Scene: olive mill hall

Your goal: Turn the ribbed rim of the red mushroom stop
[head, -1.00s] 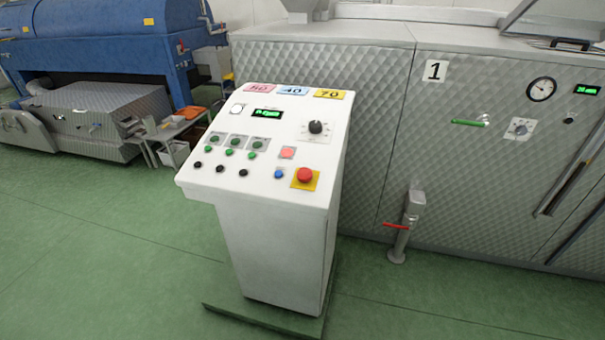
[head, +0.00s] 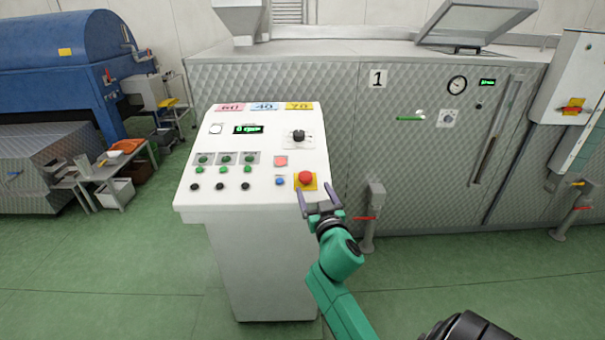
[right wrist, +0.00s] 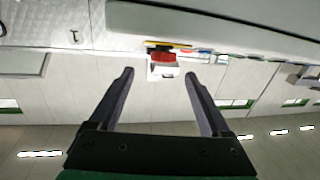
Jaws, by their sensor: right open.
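The red mushroom stop (head: 305,177) sits on a yellow plate (head: 314,175) at the right front of the white control desk's sloping top (head: 225,184). In the right wrist view the red stop (right wrist: 163,57) shows beyond the fingertips, between their lines. My right gripper (head: 317,189) is open and empty, just in front of the stop, its two fingers pointing towards it. The fingers appear apart from the stop. The ribs on the rim are too small to make out. My left gripper is not in view.
Several green and black buttons lie further left. A quilted metal machine (head: 400,160) stands behind. Green floor (head: 130,270) is open in front.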

